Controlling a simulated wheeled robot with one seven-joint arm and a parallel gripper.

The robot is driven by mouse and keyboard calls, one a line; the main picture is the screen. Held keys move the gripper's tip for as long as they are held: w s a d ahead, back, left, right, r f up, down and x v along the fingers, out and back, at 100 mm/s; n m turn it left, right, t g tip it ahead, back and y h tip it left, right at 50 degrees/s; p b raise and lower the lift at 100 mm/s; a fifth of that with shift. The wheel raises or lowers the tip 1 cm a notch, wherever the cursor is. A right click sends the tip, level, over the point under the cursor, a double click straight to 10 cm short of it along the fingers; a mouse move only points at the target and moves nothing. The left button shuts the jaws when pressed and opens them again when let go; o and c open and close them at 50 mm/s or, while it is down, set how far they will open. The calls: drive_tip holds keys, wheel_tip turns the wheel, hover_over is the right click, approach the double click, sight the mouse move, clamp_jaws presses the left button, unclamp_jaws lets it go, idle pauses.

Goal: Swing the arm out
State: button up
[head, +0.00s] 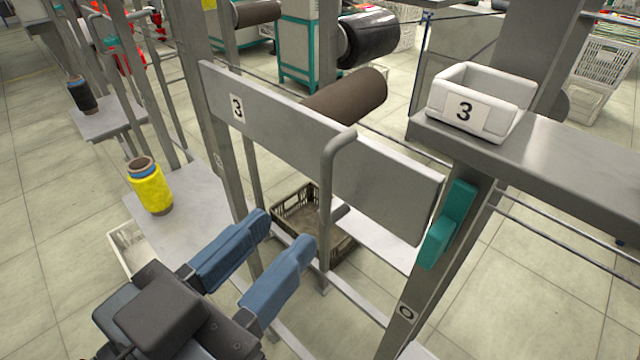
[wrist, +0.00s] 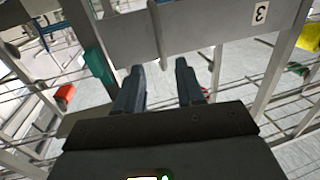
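A wide grey plate marked 3 (head: 270,112) spans the frame of the machine, with a brown roll (head: 350,97) behind it. A bent grey bar handle (head: 333,180) stands at the front of the plate and runs down below its edge. In the wrist view the handle (wrist: 158,35) lines up between my fingertips. My gripper (head: 280,233) has two blue fingers spread apart with nothing between them. It is in front of the handle, to its lower left in the head view. I cannot tell the exact gap to the handle.
A teal block (head: 448,222) sits on the right post. A white bin marked 3 (head: 482,100) stands on the grey shelf (head: 575,160). A yellow bobbin (head: 150,188) stands on a plate at left. A dark crate (head: 298,212) lies below the handle.

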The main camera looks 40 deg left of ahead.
sight(324, 185)
drive_tip(key=w, duration=0.2)
drive_tip(key=w+p, duration=0.1)
drive_tip(key=w, duration=0.2)
drive_tip(key=w+a, duration=0.1)
drive_tip(key=w, duration=0.1)
drive_tip(key=shift+w+a+r+p, duration=0.1)
drive_tip(key=shift+w+r+p, duration=0.1)
drive_tip(key=shift+p, duration=0.1)
drive_tip(key=shift+c, duration=0.2)
clamp_jaws()
